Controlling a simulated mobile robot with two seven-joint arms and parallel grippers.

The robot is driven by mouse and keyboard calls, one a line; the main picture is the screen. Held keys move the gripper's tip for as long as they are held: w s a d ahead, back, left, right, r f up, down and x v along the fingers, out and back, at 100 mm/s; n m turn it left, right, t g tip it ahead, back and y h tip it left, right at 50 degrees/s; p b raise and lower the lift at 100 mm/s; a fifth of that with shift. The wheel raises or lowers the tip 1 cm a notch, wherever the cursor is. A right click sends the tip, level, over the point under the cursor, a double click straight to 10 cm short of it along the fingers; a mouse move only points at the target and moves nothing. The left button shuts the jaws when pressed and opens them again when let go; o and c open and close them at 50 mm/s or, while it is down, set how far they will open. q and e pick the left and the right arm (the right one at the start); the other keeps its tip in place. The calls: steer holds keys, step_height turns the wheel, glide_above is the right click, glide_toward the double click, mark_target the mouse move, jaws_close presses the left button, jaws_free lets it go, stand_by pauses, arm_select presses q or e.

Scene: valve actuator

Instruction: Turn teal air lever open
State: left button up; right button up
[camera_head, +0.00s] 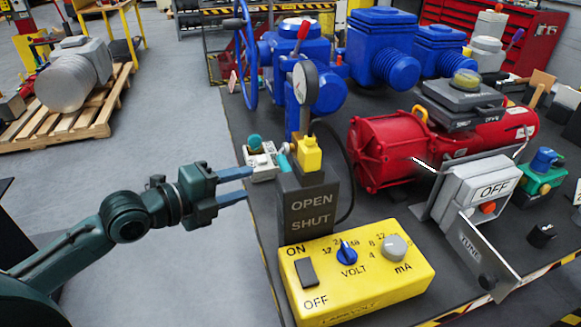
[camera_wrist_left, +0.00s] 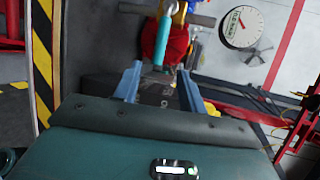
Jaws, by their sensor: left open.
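The teal air lever (camera_head: 284,162) is a small teal bar on the left side of a yellow valve block (camera_head: 309,153). The block sits on top of a dark post marked OPEN and SHUT (camera_head: 311,212). In the left wrist view the teal lever (camera_wrist_left: 162,42) points toward me, just beyond the fingertips and roughly centred between them. My left gripper (camera_head: 248,184) is open and empty, to the left of the post and slightly below the lever, apart from it. The left gripper also shows in the wrist view (camera_wrist_left: 160,76). My right gripper is not in view.
A yellow VOLT/mA box (camera_head: 356,275) stands in front of the post. A grey fitting with a teal knob (camera_head: 261,160) lies behind my fingers. A gauge (camera_head: 305,84) rises behind the block. A red actuator (camera_head: 390,150) is to the right.

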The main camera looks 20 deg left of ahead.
mark_target(286, 162)
arm_select(q)
steer(key=p+x, duration=0.2)
steer(key=x, duration=1)
steer(key=shift+d, duration=0.15)
steer(key=shift+c, duration=0.4)
jaws_close()
